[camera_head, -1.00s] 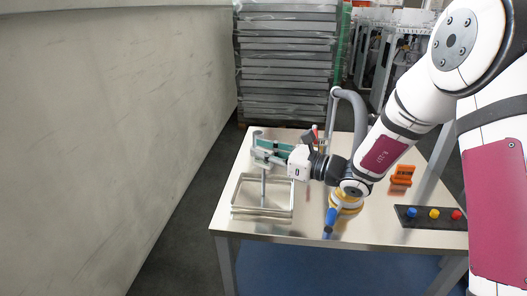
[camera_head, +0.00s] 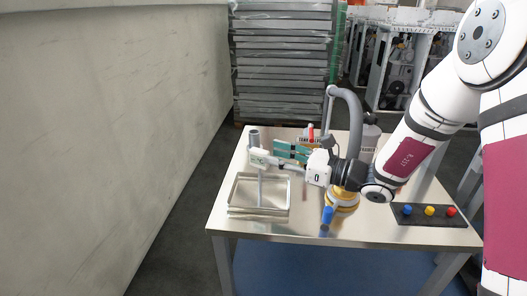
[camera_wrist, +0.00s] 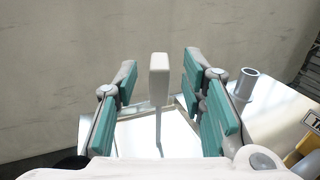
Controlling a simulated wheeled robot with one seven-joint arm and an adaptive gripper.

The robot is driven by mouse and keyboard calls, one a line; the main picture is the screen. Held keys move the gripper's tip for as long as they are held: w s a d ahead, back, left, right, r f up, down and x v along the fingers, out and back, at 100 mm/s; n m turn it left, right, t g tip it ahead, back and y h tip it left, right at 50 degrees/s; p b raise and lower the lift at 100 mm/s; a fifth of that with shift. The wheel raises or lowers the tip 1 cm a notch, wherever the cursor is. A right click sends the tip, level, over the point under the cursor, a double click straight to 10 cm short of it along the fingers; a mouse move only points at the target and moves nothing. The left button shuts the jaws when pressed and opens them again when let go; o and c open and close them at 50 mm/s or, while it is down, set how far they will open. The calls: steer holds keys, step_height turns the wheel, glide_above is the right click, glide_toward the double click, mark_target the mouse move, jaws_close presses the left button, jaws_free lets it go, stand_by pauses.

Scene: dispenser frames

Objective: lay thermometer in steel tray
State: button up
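The thermometer (camera_head: 258,158) has a pale block-shaped head and a thin stem. It stands roughly upright, its stem reaching down inside the outline of the steel tray (camera_head: 231,193) at the table's left front. In the wrist view the thermometer (camera_wrist: 159,80) is between my spread fingers, with gaps on both sides. My gripper (camera_head: 281,158) is open, at the height of the head and to its right; it also shows in the wrist view (camera_wrist: 158,78) with teal pads apart. Whether the stem's tip touches the tray floor is hard to tell.
A metal cylinder (camera_head: 254,138) stands behind the tray. A yellow object (camera_head: 342,201) with a blue handle (camera_head: 327,216) is to its right. A button box (camera_head: 436,214) lies at the right. A grey bent pipe (camera_head: 352,104) and a bottle (camera_head: 369,142) stand behind my arm.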

steer(key=v, duration=0.7)
steer(key=s+a+r+n+g+h, duration=0.1)
steer(key=s+r+n+g+h, duration=0.25)
steer(key=s+n, duration=0.5)
steer(key=s+a+r+n+g+h, duration=0.2)
steer(key=s+n+g, duration=0.3)
steer(key=s, duration=0.7)
steer(key=s+d+n+t+h, duration=0.4)
steer(key=s+d+n+h, duration=0.5)
steer(key=s+d, duration=0.4)
steer(key=d+h, duration=0.1)
steer(key=d, duration=0.2)
steer(key=shift+d+f+h, duration=0.25)
steer(key=shift+d+h, duration=0.05)
steer(key=shift+h, duration=0.05)
step_height(320, 180, up, 8)
steer(key=t+p, duration=0.1)
steer(key=p, duration=0.6)
steer(key=shift+r, duration=0.2)
